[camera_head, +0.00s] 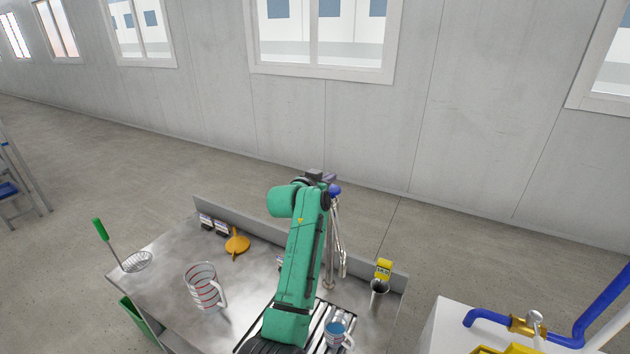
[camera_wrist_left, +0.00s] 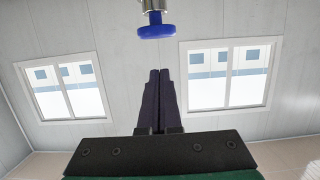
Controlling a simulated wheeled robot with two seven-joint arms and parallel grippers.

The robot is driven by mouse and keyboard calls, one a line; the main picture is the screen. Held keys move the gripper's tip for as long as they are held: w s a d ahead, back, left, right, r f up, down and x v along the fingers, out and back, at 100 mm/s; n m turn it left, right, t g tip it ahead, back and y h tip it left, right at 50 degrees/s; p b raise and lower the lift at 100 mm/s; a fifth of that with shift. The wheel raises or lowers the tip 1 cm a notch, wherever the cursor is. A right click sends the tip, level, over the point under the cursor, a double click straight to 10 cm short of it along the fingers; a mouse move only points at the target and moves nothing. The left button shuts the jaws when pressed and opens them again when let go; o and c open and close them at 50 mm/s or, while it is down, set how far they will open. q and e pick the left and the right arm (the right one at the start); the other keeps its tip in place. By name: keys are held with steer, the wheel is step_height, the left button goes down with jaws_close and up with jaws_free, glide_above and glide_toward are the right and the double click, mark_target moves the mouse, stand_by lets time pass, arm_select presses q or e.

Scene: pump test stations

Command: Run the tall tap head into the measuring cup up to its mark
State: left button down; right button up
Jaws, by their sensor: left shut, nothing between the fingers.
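The tall tap head (camera_head: 342,250) is a thin steel pipe at the back of the bench, partly hidden by my left arm. Its blue knob (camera_head: 334,190) sits on top; a blue knob also shows ahead of the fingers in the wrist view (camera_wrist_left: 156,32). My left gripper (camera_head: 324,178) is at the knob's height, close to it; its fingers (camera_wrist_left: 160,72) are shut and empty, apart from the knob. A small clear cup (camera_head: 338,336) with a handle and bluish inside stands on the slatted drain. A larger clear jug (camera_head: 203,290) with red rings stands to the left. My right gripper is not in view.
Blue piping (camera_head: 600,305) stands at the right. The bench's left middle has free room.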

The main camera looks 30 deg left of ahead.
arm_select(q)
steer(key=b+v, duration=0.3)
steer(key=v, duration=0.6)
steer(key=shift+f, duration=0.3)
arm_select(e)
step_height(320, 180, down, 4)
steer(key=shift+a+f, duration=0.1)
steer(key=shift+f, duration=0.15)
